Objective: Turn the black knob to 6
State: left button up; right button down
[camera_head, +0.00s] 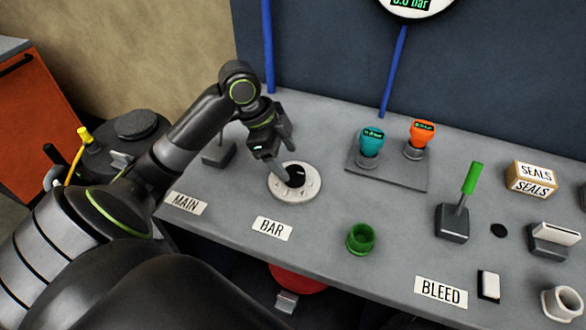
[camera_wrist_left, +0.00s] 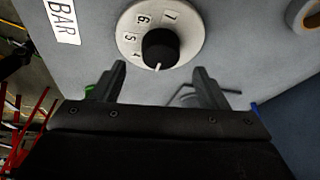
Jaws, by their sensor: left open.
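The black knob (camera_head: 295,175) sits on a round white dial (camera_head: 302,193) on the grey bench, above the BAR label (camera_head: 272,228). In the left wrist view the knob (camera_wrist_left: 160,47) shows a white pointer line aimed toward my gripper, past the 4. The figures 4, 5, 6 and 7 are readable on the dial (camera_wrist_left: 126,22). My left gripper (camera_head: 285,166) is open at the knob; its fingers (camera_wrist_left: 160,76) are apart with nothing between them, short of the knob in the wrist view. Contact cannot be told. My right gripper is out of view.
A green cup (camera_head: 361,238) stands to the right of the dial. Teal (camera_head: 371,141) and orange (camera_head: 422,136) gauges stand on a grey plate behind. A green-handled lever (camera_head: 470,180) and a SEALS box (camera_head: 531,176) are farther right. A grey device (camera_head: 217,154) stands left of the dial.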

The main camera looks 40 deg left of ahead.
aim_at(295, 172)
pick_arm(q)
jog(key=shift+x, duration=2.4)
jog(key=c, duration=1)
